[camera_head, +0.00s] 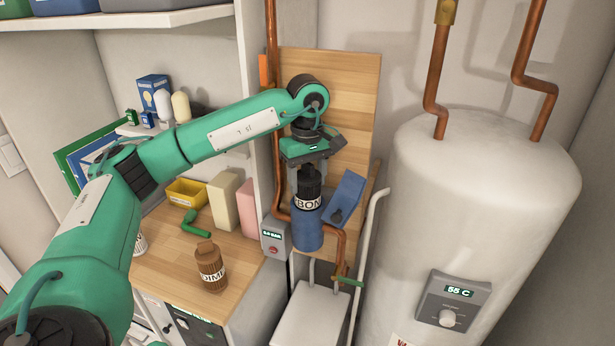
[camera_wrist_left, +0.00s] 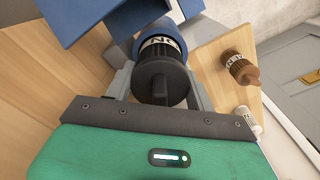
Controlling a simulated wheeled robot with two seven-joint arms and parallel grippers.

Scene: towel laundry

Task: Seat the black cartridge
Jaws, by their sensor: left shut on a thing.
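The black cartridge (camera_head: 309,187) has a white label band with dark letters and stands upright in the head view. Its lower end is at the mouth of the blue housing (camera_head: 307,232), and how deep it sits inside is hidden. My left gripper (camera_head: 309,172) is above the housing and shut on the cartridge's top. In the left wrist view the cartridge (camera_wrist_left: 160,84) sits between the two grey fingers, with the blue housing (camera_wrist_left: 150,34) around its far end. My right gripper is in neither view.
A brown labelled cartridge (camera_head: 211,267) stands on the wooden counter (camera_head: 170,262). A blue angled part (camera_head: 347,193) is right of the housing, close to the gripper. Copper pipes (camera_head: 342,250) run beside it. A white tank (camera_head: 480,210) fills the right side.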

